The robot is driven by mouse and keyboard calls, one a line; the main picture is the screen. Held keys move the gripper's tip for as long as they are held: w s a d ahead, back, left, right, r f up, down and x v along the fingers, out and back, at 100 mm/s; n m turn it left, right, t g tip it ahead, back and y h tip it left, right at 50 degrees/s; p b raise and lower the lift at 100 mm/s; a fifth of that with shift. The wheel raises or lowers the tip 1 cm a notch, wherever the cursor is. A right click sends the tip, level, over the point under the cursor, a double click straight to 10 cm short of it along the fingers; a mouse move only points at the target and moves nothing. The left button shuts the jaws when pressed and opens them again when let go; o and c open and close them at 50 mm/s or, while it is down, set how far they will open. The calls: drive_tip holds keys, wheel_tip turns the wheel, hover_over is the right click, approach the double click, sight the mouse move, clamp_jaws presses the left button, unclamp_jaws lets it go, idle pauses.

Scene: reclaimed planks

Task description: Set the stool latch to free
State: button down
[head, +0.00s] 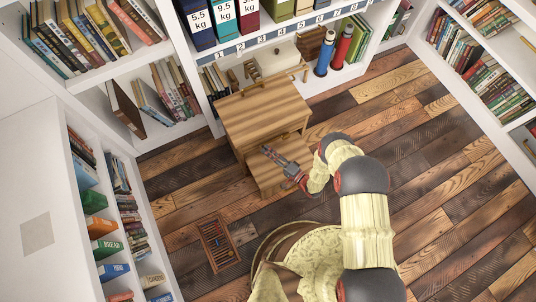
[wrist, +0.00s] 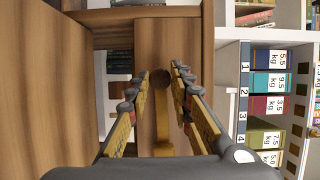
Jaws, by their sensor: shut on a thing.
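The stool (head: 262,108) is a striped wooden step stool with a high top and a lower step (head: 268,180). My gripper (head: 270,153) is over the lower step, pointing toward the upper part. The gripper is shut on this latch. The wooden panel (wrist: 180,40) stands behind it. The latch is hidden in the head view, and its setting cannot be read.
A wooden frame with rods (head: 217,245) lies on the floor left of my base. White bookshelves (head: 85,215) line the left, back and right. The plank floor (head: 420,150) at right is clear.

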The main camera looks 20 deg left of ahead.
drive_tip(key=shift+r+m, duration=0.2)
drive_tip(key=shift+m, duration=0.1)
drive_tip(key=c, duration=1.6)
unclamp_jaws()
drive_tip(key=shift+c, duration=0.2)
drive_tip(key=shift+o, duration=0.3)
drive_tip(key=shift+d, duration=0.1)
drive_tip(key=v, duration=1.2)
drive_tip(key=shift+w+f, duration=0.1)
